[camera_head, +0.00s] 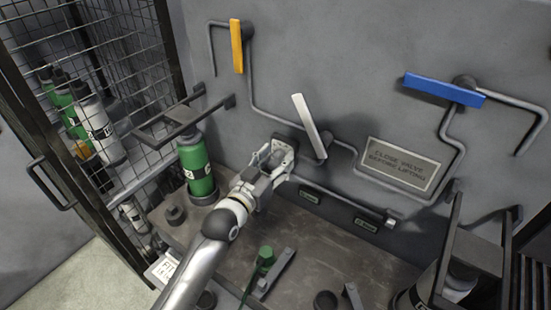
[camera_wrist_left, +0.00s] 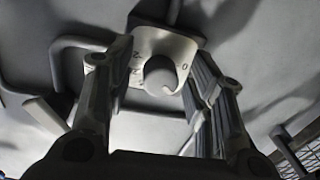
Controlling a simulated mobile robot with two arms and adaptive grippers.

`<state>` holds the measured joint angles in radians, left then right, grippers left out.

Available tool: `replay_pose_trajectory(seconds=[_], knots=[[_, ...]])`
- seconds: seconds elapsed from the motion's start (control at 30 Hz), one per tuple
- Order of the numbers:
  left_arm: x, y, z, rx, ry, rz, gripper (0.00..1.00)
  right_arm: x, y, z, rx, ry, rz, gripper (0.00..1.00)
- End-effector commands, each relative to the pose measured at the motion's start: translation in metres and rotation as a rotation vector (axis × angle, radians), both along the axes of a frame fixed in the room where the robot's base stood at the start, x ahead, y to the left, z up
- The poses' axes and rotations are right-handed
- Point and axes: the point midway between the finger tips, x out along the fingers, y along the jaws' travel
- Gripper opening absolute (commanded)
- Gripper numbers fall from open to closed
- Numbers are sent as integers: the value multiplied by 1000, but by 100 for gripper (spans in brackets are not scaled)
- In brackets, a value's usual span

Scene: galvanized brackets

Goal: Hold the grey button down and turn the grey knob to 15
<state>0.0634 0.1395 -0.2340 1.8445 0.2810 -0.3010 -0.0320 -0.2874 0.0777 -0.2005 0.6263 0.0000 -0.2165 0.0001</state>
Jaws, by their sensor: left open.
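The grey knob (camera_wrist_left: 160,76) shows in the left wrist view as a round cap on a pale plate (camera_wrist_left: 158,42) with dark marks around it. In the head view the plate (camera_head: 287,151) is on the grey wall, and my gripper hides most of the knob. My left gripper (camera_head: 268,160) is open in front of the plate. In the left wrist view its two fingers (camera_wrist_left: 152,72) stand on either side of the knob, with visible gaps; whether they touch it I cannot tell. I cannot make out the grey button for certain. My right gripper is not in view.
Orange (camera_head: 237,46), white (camera_head: 309,125) and blue (camera_head: 444,89) lever handles are on wall pipes around the plate. A sign (camera_head: 401,166) is at right. A green bottle (camera_head: 196,168) stands left of my gripper. Loose parts, including a green-handled tool (camera_head: 262,262), lie on the bench below.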

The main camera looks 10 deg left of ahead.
Motion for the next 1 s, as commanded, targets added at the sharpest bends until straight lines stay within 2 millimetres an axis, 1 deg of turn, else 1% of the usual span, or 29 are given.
replay_pose_trajectory(seconds=[0.23, 0.27, 0.43, 0.6, 0.67, 0.9, 1.0], knots=[[1, 0, 0, 0, 0, 0, 49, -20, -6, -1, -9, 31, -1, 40], [1, 0, 0, 0, 0, 0, 46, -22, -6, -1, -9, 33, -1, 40], [1, 0, 0, 0, 0, 0, 24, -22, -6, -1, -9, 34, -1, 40], [0, 0, 0, 0, 1, 0, 3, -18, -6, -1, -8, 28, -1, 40], [1, 0, 0, -3, 2, 0, 3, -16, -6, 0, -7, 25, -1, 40], [1, 0, 3, -106, 48, 2, 3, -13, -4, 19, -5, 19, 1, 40], [1, 0, 1, -138, 60, 3, 3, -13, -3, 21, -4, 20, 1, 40]])
